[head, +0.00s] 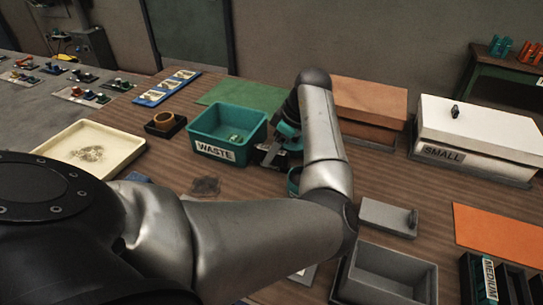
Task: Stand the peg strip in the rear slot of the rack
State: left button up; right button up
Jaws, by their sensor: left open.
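My left gripper (268,157) is beside the right side of the teal WASTE bin, pointing down near the table. It is open, and its fingers are small and partly hidden by my own arm. I cannot make out the peg strip for certain. No rack with a clear rear slot can be told. A black divided holder labelled MEDIUM (488,280) is cut off at the lower right. My forearm covers much of the middle of the table. My right gripper is not in view.
The WASTE bin (225,134) stands mid-table, with a cream tray (133,143) to its left. A blue strip with cards (150,99) lies behind. A white SMALL box (478,128), a brown box (370,101), a grey open box (420,270) and an orange mat (490,230) fill the right.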

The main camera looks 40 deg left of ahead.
pick_arm(q)
jog(key=shift+f, duration=0.15)
grip_shut()
dwell(0.6)
